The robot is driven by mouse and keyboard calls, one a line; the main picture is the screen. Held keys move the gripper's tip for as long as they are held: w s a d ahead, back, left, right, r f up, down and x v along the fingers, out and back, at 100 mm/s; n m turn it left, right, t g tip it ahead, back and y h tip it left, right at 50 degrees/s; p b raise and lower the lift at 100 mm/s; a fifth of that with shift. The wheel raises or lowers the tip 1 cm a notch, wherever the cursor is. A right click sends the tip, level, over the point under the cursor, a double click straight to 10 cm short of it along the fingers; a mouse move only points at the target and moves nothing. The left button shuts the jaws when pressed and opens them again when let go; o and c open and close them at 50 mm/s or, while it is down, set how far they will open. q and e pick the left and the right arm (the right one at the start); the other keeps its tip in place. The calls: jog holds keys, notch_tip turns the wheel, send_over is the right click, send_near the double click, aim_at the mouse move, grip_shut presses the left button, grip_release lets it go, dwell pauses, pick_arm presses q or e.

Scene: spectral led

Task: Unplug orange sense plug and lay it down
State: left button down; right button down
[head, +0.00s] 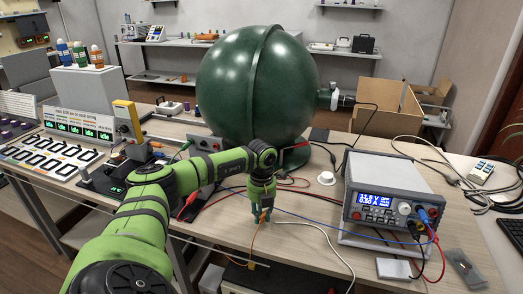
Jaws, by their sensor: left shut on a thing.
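My left gripper (262,214) points down above the front part of the bench, in front of the green sphere. It is shut on the orange sense plug (264,214), which is small and mostly hidden by the fingers. An orange lead (256,236) hangs from it toward the bench's front edge. The power supply (391,200) with a lit blue display stands to the right, well apart from the gripper. Blue, red and black plugs sit at its front right. Whether the orange plug touches the bench is too small to tell. My right gripper is not in view.
The large dark green sphere (235,85) stands behind the gripper. A small white round part (326,178) lies between gripper and supply. A blue lead (315,219) and a white cable (335,245) cross the bench. Red clips and boards lie left. Some bench right of the gripper is bare.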

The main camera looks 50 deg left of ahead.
pick_arm(q)
jog(key=shift+f+b, duration=0.4)
jog(key=shift+f, duration=0.4)
jog(key=c, duration=1)
grip_release()
jog(key=shift+r, duration=0.1)
notch_tip(320, 180, up, 3)
jog(key=p, duration=0.3)
jog(key=shift+r, duration=0.1)
notch_tip(320, 180, up, 12)
jog(key=shift+f, duration=0.1)
